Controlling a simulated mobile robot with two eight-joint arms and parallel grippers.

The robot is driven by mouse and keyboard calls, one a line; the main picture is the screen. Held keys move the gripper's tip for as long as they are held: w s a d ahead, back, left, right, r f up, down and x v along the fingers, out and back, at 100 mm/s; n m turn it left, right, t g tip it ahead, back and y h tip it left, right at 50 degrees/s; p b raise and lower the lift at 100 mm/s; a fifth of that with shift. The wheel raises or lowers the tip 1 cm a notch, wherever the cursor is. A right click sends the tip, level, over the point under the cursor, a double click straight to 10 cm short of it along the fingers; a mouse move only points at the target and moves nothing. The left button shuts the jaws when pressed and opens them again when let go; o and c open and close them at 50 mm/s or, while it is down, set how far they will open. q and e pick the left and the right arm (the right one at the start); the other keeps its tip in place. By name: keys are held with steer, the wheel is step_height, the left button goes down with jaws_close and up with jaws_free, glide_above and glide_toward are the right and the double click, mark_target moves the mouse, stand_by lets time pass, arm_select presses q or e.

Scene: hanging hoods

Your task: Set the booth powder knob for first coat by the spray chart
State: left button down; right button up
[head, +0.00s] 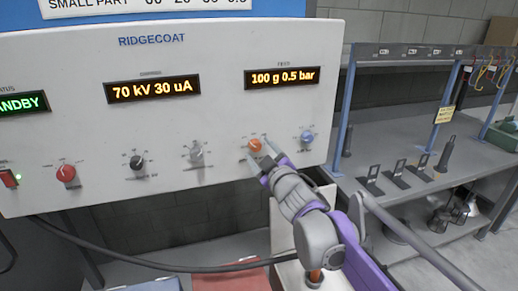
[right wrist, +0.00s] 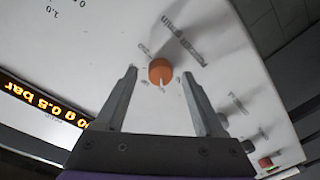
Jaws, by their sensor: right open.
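The booth control panel (head: 60,110) has a row of knobs. An orange knob (head: 255,145) sits under the display (head: 282,78) reading "100 g 0.5 bar". My right gripper (head: 262,156) is at this knob with its fingers open. In the right wrist view the orange knob (right wrist: 160,70) lies between the two fingertips (right wrist: 159,78), with a visible gap on each side. A white mark shows on the knob's lower side there. The lettering around it is inverted and hard to read. The spray chart (head: 150,6) is cut off at the top; only a "SMALL PART" row shows. My left gripper is out of view.
A blue knob (head: 306,137) is close right of the orange one. Grey (head: 196,154), black (head: 137,162) and red (head: 66,173) knobs are to the left. Another display (head: 152,90) reads "70 kV 30 uA". A grey bench (head: 375,150) with black holders stands right.

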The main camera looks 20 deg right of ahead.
steer(key=shift+w, duration=0.6)
jaws_close()
